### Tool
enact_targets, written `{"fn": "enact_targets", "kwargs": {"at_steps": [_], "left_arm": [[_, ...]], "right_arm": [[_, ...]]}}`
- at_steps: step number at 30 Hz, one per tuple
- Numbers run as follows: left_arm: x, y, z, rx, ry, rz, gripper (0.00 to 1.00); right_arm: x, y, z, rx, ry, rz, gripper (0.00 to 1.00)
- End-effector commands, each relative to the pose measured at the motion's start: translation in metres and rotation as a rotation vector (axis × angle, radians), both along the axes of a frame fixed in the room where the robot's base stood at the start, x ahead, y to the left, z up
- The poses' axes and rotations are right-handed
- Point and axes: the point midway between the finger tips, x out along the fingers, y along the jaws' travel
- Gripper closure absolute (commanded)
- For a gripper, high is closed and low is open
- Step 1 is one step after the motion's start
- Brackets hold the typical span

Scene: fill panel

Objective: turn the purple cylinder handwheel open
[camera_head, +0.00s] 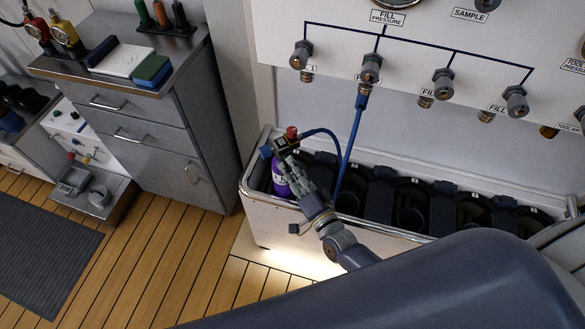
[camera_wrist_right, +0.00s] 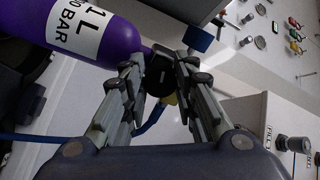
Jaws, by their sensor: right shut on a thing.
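The purple cylinder (camera_head: 280,182) stands at the left end of the white trough below the panel. It also shows in the right wrist view (camera_wrist_right: 85,35), with a white label. My right gripper (camera_head: 289,158) reaches its top from the front right. In the right wrist view, its two fingers are closed around a dark round part at the cylinder's neck, which looks like the handwheel (camera_wrist_right: 159,72). The fingers partly hide it. A blue hose (camera_head: 351,140) runs from the panel's second valve into the trough, and a blue hose also arches to the cylinder top. My left gripper is not in view.
The white trough (camera_head: 262,215) has several dark bays to the right of the cylinder. The panel above carries several grey valve knobs (camera_head: 443,81). A grey drawer cabinet (camera_head: 150,135) stands at the left. Wooden floor (camera_head: 170,255) in front is clear.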

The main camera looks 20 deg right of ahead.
Motion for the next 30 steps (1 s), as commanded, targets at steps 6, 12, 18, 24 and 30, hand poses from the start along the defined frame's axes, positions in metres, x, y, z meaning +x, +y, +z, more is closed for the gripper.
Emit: {"fn": "enact_targets", "kwargs": {"at_steps": [6, 12, 18, 24, 30], "left_arm": [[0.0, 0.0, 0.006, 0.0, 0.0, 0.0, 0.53], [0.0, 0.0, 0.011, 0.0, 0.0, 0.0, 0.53], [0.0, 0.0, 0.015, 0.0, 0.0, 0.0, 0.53], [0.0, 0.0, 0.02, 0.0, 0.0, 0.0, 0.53], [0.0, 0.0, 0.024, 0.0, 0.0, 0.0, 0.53]], "right_arm": [[0.001, 0.0, 0.001, -0.201, -0.041, -0.002, 0.97], [0.001, -0.001, 0.0, -0.387, -0.076, -0.002, 0.97], [0.001, -0.002, 0.0, -0.574, -0.112, -0.002, 0.97], [0.001, -0.002, 0.0, -0.759, -0.147, -0.001, 0.97], [0.001, -0.003, -0.001, -0.945, -0.183, -0.001, 0.97]]}}
